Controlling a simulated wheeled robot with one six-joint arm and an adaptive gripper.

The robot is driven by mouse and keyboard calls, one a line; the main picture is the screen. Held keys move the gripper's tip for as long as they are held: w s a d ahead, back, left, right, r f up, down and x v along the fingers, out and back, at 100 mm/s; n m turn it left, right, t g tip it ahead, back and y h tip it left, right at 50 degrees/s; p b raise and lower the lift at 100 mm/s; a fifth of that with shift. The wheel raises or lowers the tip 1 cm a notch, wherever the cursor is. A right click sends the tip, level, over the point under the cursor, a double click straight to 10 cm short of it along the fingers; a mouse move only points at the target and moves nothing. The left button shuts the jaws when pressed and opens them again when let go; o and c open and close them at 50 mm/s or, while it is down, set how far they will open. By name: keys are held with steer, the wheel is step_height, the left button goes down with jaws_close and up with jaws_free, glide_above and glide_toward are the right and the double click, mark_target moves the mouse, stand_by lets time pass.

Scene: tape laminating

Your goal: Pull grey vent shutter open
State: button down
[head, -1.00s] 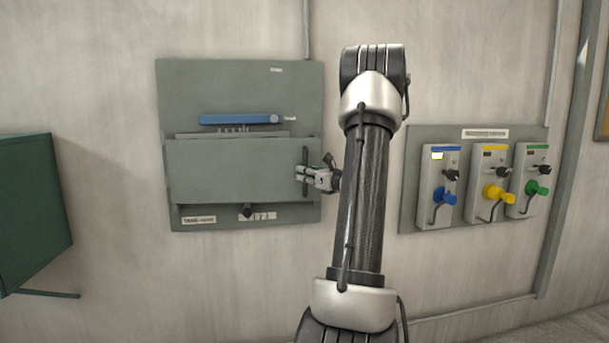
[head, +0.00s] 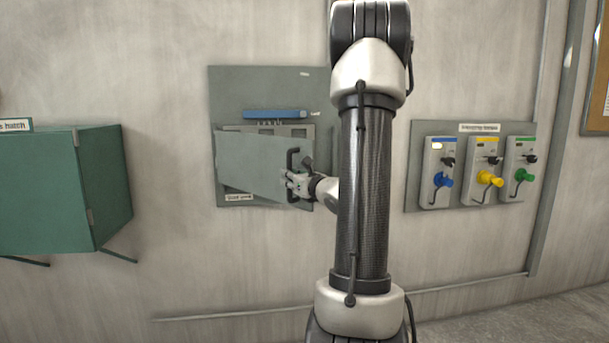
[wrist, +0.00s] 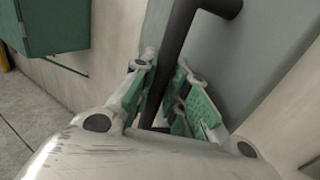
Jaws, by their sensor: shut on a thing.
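The grey vent shutter (head: 250,165) is a flat panel on a grey wall plate (head: 226,84). It stands swung out at its right side, with its left side near the plate. Its dark bar handle (head: 293,160) is upright near the right edge. My gripper (head: 292,181) is shut on this handle. In the wrist view the green-padded fingers (wrist: 160,100) lie on both sides of the dark handle (wrist: 176,45), with the shutter face (wrist: 235,60) behind. My arm hides the right part of the wall plate.
A blue bar (head: 275,114) sits on the plate above the shutter. A green cabinet (head: 60,190) juts from the wall at left, with open space before the shutter. A panel with blue, yellow and green valves (head: 442,180) hangs at right.

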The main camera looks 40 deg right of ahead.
steer(key=a+m+h, duration=0.1)
steer(key=a+h, duration=0.1)
steer(key=a, duration=0.5)
steer(key=shift+w+a, duration=0.2)
steer(key=shift+a, duration=0.2)
steer(key=c, duration=1.7)
jaws_free()
steer(key=shift+r, duration=0.1)
